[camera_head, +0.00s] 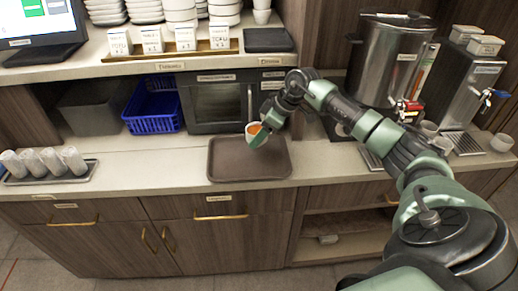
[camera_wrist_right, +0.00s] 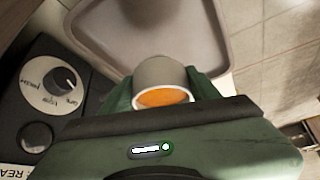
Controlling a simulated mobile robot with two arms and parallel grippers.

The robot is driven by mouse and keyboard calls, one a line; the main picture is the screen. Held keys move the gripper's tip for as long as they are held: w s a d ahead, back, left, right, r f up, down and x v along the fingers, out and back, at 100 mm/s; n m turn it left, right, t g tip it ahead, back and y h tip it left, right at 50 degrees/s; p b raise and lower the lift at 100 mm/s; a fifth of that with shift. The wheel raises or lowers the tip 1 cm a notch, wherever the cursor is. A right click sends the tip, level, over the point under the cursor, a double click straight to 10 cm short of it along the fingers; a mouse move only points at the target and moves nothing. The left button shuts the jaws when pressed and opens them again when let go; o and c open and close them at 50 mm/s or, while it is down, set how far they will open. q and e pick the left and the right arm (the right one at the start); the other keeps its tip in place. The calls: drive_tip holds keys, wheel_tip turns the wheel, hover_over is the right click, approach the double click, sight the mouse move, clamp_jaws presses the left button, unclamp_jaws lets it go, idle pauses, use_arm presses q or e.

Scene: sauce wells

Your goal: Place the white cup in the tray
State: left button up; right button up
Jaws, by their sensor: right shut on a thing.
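The white cup (camera_head: 253,129) holds an orange content and is tilted over the tray's back edge in the head view. My right gripper (camera_head: 262,128) is shut on it. In the right wrist view the cup (camera_wrist_right: 160,75) sits between the two green fingers, with its orange content showing at the near opening. The brown tray (camera_head: 230,173) lies flat on the counter below and in front of the cup, and looks empty. It also shows in the right wrist view (camera_wrist_right: 205,35) beyond the cup. Whether the cup touches the tray cannot be told. My left gripper is not in view.
A microwave (camera_head: 215,100) stands behind the tray, with a blue basket (camera_head: 153,110) to its left. A rack of several wrapped cups (camera_head: 45,165) is at the far left. Urns (camera_head: 390,60) and small cups (camera_head: 502,142) stand at the right. The counter left of the tray is clear.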

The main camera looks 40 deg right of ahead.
wheel_tip(320, 180, down, 8)
drive_tip(key=shift+r+p, duration=0.25)
drive_tip(key=shift+p, duration=0.25)
drive_tip(key=o, duration=1.8)
drive_tip(key=shift+c, duration=0.2)
drive_tip(key=b+v, duration=0.2)
drive_tip(key=v, duration=1)
